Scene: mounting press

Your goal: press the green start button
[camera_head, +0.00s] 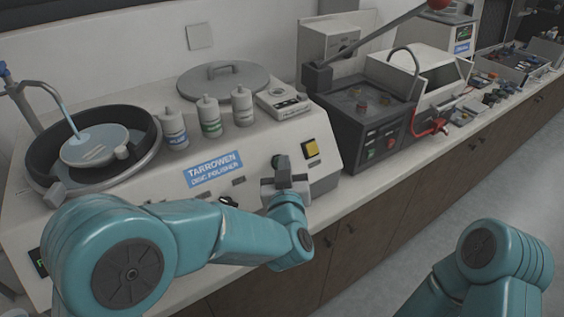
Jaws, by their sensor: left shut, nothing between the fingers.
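The green start button (370,154) is on the front face of the dark mounting press (385,125), right of centre, with a small red button (391,142) to its right. My left gripper (281,163) is shut and empty. In the picture it overlaps the front panel of the disc polisher, to the left of the press and apart from the green button. I cannot tell whether it touches the panel. My right arm shows at the lower right, but its gripper is out of view.
The disc polisher (240,172) fills the left of the bench, with a yellow button (311,149), bottles (209,117) and a round lid (223,80). A long lever (385,32) with a red ball rises above the press. Small parts (490,95) lie farther right.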

